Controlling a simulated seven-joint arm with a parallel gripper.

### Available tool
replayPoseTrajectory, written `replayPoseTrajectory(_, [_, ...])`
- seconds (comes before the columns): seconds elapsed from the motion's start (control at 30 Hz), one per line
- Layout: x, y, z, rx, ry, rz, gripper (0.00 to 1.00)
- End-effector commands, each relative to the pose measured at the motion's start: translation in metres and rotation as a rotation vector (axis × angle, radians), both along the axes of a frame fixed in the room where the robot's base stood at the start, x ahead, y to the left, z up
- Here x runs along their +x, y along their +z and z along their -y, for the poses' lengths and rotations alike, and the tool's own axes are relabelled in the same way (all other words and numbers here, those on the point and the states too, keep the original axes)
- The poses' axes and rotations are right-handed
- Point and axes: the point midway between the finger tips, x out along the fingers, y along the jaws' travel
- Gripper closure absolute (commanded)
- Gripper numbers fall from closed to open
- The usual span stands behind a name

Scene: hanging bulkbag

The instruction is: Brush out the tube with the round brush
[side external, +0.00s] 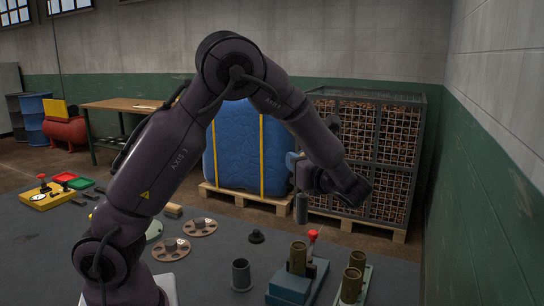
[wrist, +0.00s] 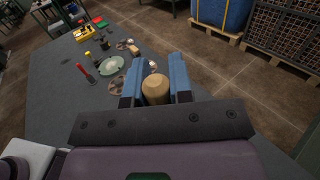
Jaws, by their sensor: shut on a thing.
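My gripper (side external: 301,184) is raised above the table's right part. In the wrist view its two blue fingers (wrist: 155,82) are closed on either side of a tan, round-topped handle (wrist: 155,90), which I take to be the round brush. In the side view a grey cylindrical brush head (side external: 301,208) hangs below the gripper, upright and clear of the table. Below it an olive-brass tube (side external: 298,256) stands in a teal fixture (side external: 290,288) with a red-handled clamp (side external: 312,236). The tube's inside cannot be seen.
More brass tubes (side external: 357,261) stand in a second holder at right. A dark open cup (side external: 241,274) is left of the fixture. A mesh crate (side external: 370,150) and blue bulk bag (side external: 240,150) stand behind.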

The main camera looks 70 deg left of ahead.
Motion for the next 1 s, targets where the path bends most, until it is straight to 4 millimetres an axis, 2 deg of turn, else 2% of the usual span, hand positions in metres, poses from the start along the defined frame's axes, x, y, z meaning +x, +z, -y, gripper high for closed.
replayPoseTrajectory(0.03, [-0.002, -0.013, -0.002, 0.001, 0.004, -0.011, 1.0])
replayPoseTrajectory(0.2, [-0.003, -0.038, -0.002, 0.003, 0.004, -0.009, 1.0])
replayPoseTrajectory(1.0, [-0.003, -0.084, -0.002, 0.002, 0.003, -0.004, 1.0])
